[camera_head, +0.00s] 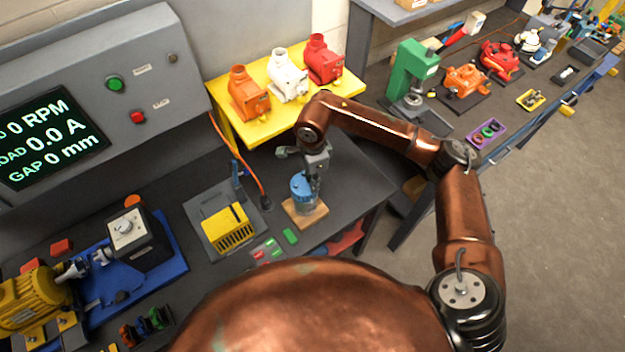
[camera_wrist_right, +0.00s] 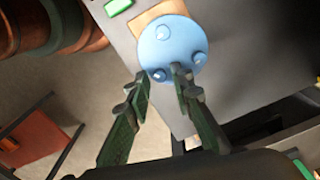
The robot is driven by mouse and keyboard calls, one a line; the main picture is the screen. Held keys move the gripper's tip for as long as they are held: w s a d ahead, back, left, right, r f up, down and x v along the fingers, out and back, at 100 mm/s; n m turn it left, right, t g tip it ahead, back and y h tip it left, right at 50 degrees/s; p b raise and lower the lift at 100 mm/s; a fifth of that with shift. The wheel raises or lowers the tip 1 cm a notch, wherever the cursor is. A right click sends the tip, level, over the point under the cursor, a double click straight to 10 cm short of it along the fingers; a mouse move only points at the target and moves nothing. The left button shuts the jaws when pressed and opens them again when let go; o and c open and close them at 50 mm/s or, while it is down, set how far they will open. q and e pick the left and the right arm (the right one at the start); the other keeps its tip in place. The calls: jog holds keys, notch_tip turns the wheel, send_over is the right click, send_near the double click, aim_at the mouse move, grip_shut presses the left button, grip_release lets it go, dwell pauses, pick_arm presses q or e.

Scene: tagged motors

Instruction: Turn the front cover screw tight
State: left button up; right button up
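In the head view the blue motor (camera_head: 301,189) stands on a wooden block (camera_head: 305,215) on the dark bench. My right gripper (camera_head: 314,186) points down at the cover; its fingers (camera_wrist_right: 162,80) are apart in the wrist view. I cannot tell whether either touches the screw. My left gripper is not in view.
A yellow-vented grey unit (camera_head: 225,228) and a green block (camera_head: 290,236) lie near the motor. The yellow shelf (camera_head: 222,128) behind carries three coloured castings. A control panel (camera_head: 165,60) stands at the left, its screen reading 0 RPM, 0.0 A and GAP 0 mm.

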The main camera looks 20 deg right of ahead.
grip_shut()
